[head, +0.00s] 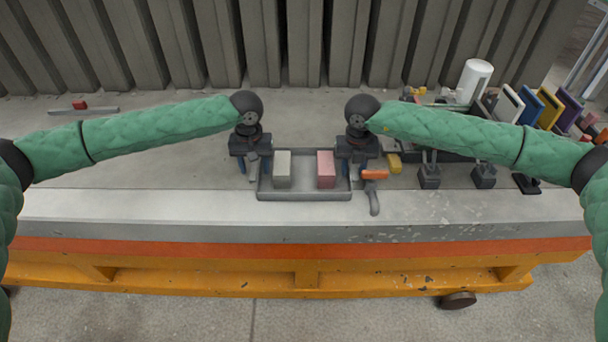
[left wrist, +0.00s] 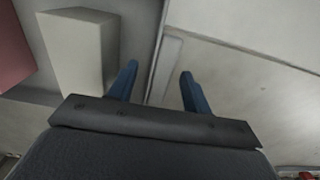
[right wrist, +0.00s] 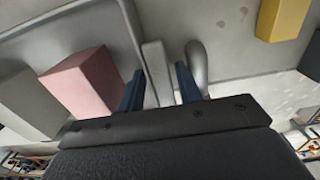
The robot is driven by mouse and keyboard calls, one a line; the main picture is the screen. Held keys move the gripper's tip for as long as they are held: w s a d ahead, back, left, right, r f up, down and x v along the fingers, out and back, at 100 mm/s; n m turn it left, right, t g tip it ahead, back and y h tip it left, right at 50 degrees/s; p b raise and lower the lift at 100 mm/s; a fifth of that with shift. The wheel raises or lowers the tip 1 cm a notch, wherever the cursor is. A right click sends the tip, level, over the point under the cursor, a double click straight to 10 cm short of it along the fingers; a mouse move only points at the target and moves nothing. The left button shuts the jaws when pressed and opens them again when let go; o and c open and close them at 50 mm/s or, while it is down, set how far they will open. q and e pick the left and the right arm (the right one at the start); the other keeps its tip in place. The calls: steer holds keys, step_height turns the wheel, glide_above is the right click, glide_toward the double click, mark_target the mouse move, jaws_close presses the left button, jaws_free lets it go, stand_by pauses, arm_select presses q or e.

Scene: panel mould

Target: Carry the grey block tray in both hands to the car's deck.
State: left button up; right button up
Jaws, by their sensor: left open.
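The grey block tray (head: 304,196) lies on the pale slab near its front edge. It holds a pale grey block (head: 282,169) and a pink block (head: 326,169), set apart. My left gripper (head: 252,172) is open at the tray's left end; in the left wrist view its fingers (left wrist: 158,85) stand apart, with the tray's end wall between them. My right gripper (head: 355,172) is at the right end; in the right wrist view its fingers (right wrist: 160,82) stand either side of a grey upright piece at the tray's end. Whether they press on it is unclear.
An orange-and-grey hand tool (head: 374,190) lies just right of the tray, close to my right gripper. A yellow block (head: 394,163) and dark stands (head: 429,176) are further right. A white cylinder (head: 474,80) stands behind.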

arm_select(q)
steer(key=shift+s+f, duration=0.1)
steer(key=shift+f, duration=0.1)
arm_select(e)
steer(key=shift+s+f, duration=0.1)
steer(key=shift+f, duration=0.15)
arm_select(q)
steer(key=shift+c, duration=0.2)
arm_select(e)
steer(key=shift+c, duration=0.2)
arm_select(q)
steer(key=c, duration=0.7)
arm_select(e)
jaws_close()
arm_select(q)
jaws_close()
steer(key=shift+r, duration=0.15)
arm_select(e)
steer(key=shift+r, duration=0.2)
